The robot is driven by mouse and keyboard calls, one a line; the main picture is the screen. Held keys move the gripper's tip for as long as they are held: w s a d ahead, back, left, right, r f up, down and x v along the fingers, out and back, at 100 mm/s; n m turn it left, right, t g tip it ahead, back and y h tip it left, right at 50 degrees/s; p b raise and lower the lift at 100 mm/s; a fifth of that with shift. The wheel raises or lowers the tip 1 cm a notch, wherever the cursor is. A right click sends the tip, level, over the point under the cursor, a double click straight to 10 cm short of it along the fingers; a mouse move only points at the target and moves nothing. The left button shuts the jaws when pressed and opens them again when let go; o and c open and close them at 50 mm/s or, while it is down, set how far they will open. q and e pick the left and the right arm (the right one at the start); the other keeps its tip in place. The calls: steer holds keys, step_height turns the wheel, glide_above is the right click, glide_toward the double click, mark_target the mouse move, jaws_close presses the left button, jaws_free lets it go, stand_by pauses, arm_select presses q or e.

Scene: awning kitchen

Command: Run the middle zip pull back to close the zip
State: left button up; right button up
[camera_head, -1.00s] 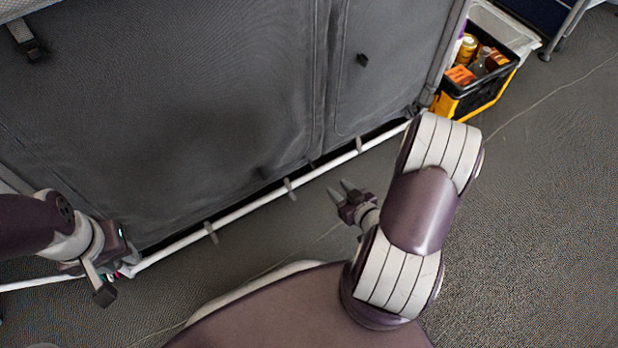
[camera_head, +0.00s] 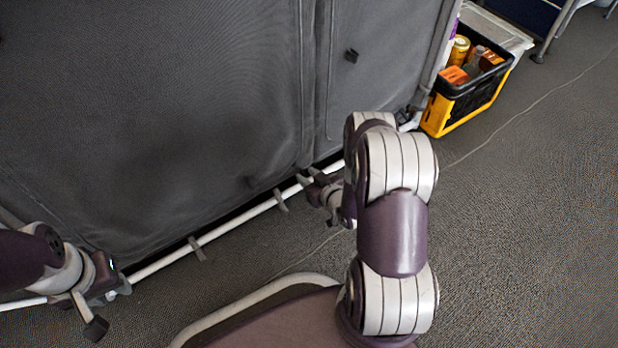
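The grey fabric front (camera_head: 150,120) fills the upper left, with a vertical seam (camera_head: 309,90) between its wide panel and a narrower right panel (camera_head: 385,60). A small black tab (camera_head: 351,55) sits high on the right panel; I cannot tell whether it is a zip pull. I cannot pick out the middle zip pull for certain. My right gripper (camera_head: 308,176) is at the bottom of the fabric near the seam's lower end, its two short fingers apart and seemingly empty. My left gripper (camera_head: 96,318) is at lower left by the white rail, its finger opening unclear.
A white rail (camera_head: 235,227) with grey clips runs along the fabric's bottom edge. A black and yellow crate (camera_head: 463,105) holding bottles and cartons stands at upper right. My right arm covers the middle right. The carpet (camera_head: 530,220) at right is open, crossed by a thin line.

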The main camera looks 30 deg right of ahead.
jaws_close()
steer(key=shift+f, duration=0.1)
stand_by(1.1)
